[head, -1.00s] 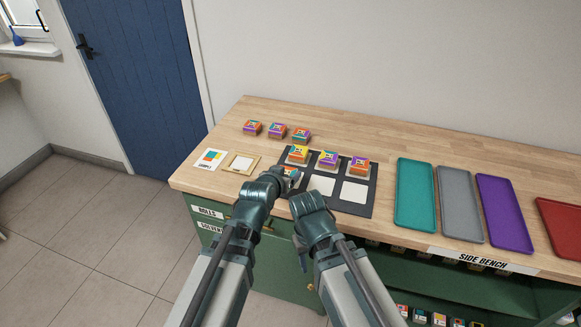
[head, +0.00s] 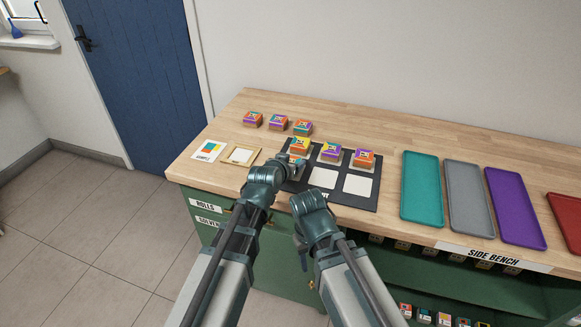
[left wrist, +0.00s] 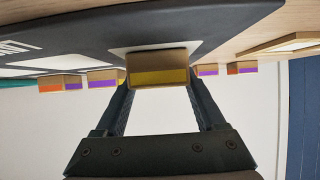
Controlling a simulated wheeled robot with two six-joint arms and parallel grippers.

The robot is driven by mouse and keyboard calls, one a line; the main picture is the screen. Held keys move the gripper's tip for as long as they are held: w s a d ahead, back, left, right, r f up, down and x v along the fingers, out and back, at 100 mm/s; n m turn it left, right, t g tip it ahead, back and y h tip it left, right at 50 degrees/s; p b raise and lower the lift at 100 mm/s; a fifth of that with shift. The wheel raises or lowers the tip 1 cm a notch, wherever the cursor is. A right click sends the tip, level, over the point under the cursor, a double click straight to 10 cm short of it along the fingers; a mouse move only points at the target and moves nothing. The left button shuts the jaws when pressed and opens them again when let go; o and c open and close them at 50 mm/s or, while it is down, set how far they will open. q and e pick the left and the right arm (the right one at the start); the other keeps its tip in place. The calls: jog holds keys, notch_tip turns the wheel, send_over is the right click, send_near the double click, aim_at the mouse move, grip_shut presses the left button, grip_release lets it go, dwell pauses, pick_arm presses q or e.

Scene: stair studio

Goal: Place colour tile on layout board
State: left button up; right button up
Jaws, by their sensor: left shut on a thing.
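The dark layout board (head: 335,200) lies on the bench with white cells in two rows. A yellow-and-orange tile (head: 299,147) is at its back left cell. My left gripper (head: 292,164) reaches it from the front. In the left wrist view the tile's yellow side (left wrist: 158,76) is between the two fingers, which are shut on it, close by a white cell (left wrist: 150,48). I cannot tell whether it touches the board. Two more tiles, one purple (head: 329,153) and one orange and purple (head: 364,158), sit in the back row. My right gripper (head: 303,252) hangs before the bench; its fingers are unclear.
Several loose tiles (head: 278,122) stand in a row behind the board. A sample card (head: 208,150) and a wooden frame (head: 241,155) lie to its left. Teal (head: 422,190), grey, purple and red trays lie to the right. The two front cells (head: 323,178) at the right are bare.

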pick_arm(q)
jog(key=shift+r, duration=0.1)
jog(key=shift+f, duration=0.25)
jog(key=o, duration=1.4)
jog(key=shift+c, duration=0.2)
jog(key=shift+r, duration=0.2)
